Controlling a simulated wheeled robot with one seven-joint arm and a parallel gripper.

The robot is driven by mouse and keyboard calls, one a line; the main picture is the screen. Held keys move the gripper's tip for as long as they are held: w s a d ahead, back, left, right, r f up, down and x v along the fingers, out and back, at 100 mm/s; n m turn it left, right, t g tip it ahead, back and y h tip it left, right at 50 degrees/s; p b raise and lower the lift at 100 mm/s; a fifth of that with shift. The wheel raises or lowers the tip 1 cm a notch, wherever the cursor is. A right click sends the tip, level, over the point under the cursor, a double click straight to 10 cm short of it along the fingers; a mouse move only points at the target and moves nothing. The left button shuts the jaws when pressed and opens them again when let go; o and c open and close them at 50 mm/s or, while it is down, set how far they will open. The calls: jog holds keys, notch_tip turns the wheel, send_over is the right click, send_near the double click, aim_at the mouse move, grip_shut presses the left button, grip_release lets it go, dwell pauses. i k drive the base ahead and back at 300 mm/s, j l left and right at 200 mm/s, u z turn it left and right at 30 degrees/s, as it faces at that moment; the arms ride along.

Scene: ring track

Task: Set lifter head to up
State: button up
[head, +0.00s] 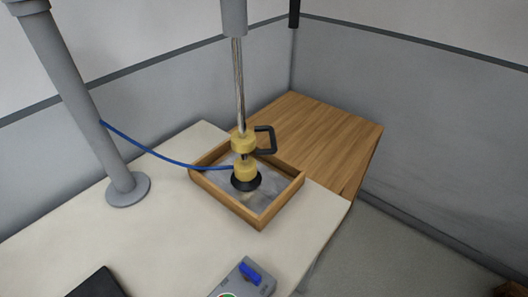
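The lifter head (245,172) is a yellow cylinder with a black, wide suction foot at its base. It hangs upright on a metal rod (240,80) and is low, inside the wooden tray (281,206). Its foot is over or on the grey content (222,177); I cannot tell if they touch. Above it is a yellow collar (243,141) with a black loop handle (271,139). A blue hose (160,158) runs to the head. A grey control box (240,281) with a blue lever (250,273) is cut off at the bottom edge. My gripper is not in view.
The tray stands on a pale table (180,243). A grey post (85,110) stands at the left and a wooden table (325,130) adjoins at the back right. A dark flat object (95,284) lies at the bottom left. Open floor (420,240) is at the right.

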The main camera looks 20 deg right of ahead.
aim_at(246, 177)
jog(key=i+j+z, duration=0.15)
jog(key=z, duration=0.2)
jog(key=i+j+z, duration=0.15)
jog(key=z, duration=0.25)
